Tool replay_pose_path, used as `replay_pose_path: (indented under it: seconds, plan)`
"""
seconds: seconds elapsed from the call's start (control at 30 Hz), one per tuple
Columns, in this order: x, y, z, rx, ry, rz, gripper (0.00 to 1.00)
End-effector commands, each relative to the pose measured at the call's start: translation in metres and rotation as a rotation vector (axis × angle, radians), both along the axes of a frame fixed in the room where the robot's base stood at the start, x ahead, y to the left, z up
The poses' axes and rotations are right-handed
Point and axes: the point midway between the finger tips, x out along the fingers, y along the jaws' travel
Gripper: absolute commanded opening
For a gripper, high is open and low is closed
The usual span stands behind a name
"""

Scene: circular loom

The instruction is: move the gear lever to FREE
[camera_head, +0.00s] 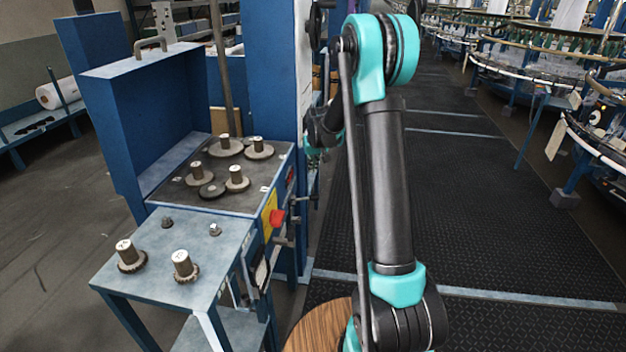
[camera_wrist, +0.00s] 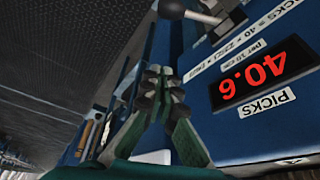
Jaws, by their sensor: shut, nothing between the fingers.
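A lever with a black ball knob (camera_wrist: 172,8) and a short grey shaft shows at the top edge of the wrist view, on the blue machine panel. I take it for the gear lever; no FREE label is readable. My gripper (camera_wrist: 158,76) is shut and empty, its fingertips together below the knob in that picture and apart from it.
A red "40.6" PICKS display (camera_wrist: 253,77) sits beside my gripper, upside down in the wrist view. In the head view, a red knob (camera_head: 278,217) juts from the blue cabinet. Gears with pegs stand on the metal table (camera_head: 200,240). The dark floor (camera_head: 470,200) at right is clear.

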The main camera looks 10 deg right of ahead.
Motion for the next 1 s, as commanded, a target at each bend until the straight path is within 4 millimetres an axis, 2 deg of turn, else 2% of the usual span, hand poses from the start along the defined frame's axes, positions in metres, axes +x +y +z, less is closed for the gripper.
replay_pose_path:
  seconds: [0.57,0.7,0.8,1.0]
  plan:
    - [0.033,0.004,-0.090,0.000,0.000,0.000,0.00]
    - [0.010,0.001,-0.092,0.000,0.000,0.000,0.00]
    - [0.001,0.000,-0.094,0.000,0.000,0.000,0.00]
    - [-0.007,-0.001,-0.096,0.000,0.000,0.000,0.00]
